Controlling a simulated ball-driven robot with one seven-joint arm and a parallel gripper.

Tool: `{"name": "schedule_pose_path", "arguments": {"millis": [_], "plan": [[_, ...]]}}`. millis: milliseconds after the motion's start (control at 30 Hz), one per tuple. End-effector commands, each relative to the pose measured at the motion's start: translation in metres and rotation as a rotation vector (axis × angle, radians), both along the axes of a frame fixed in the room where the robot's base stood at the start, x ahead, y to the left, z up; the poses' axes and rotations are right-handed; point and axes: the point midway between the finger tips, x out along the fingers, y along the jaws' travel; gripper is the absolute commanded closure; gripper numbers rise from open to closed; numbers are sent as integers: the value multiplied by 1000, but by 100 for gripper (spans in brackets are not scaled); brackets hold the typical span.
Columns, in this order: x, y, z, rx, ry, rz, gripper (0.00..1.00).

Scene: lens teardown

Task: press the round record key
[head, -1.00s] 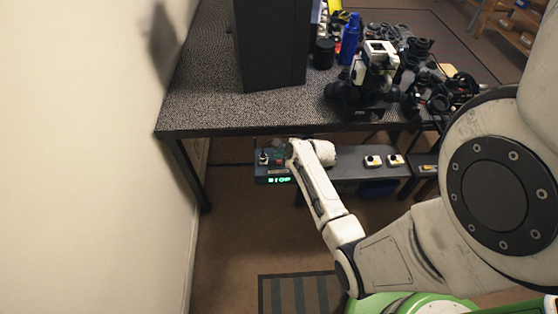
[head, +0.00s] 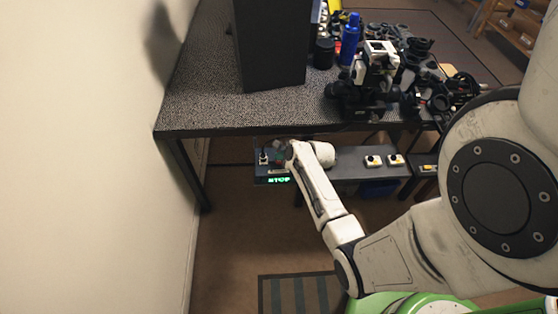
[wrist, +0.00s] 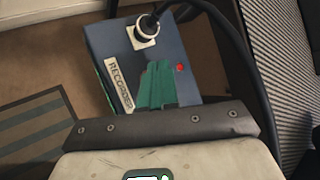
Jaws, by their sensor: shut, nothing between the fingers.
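The recorder (wrist: 100,45) is a blue-grey box with a "RECORDER" label, below my wrist camera. In the head view the recorder (head: 262,170) sits at the left end of the low shelf, its green display reading something like "STOP". My gripper (wrist: 158,66) is shut, its green fingers together over the recorder's top, between the label and a small red mark (wrist: 180,68). I cannot tell whether the fingertips touch the top. In the head view my arm covers part of the recorder.
A black cable (wrist: 188,6) runs from a square socket (wrist: 145,35) on the recorder and loops right. The low shelf (head: 345,163) carries white-and-yellow switch boxes (head: 373,161). The speckled table (head: 205,100) above holds a dark tall box (head: 268,45) and camera gear.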

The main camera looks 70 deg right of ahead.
Motion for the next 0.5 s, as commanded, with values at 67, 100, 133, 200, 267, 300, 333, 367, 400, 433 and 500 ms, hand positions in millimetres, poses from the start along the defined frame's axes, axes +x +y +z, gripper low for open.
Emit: {"name": "schedule_pose_path", "arguments": {"millis": [67,100,133,200,267,300,333,367,400,433,500], "plan": [[0,0,0,0,0,0,100],[0,0,-1,0,0,0,100],[0,0,-1,0,0,0,100],[0,0,-2,0,0,0,100],[0,0,-2,0,0,0,100],[0,0,-3,0,0,0,100],[0,0,-3,0,0,0,100],[0,0,-4,-1,0,1,100],[0,0,-4,-1,0,1,100],[0,0,-4,-1,0,1,100],[0,0,-5,-1,0,1,100]]}}
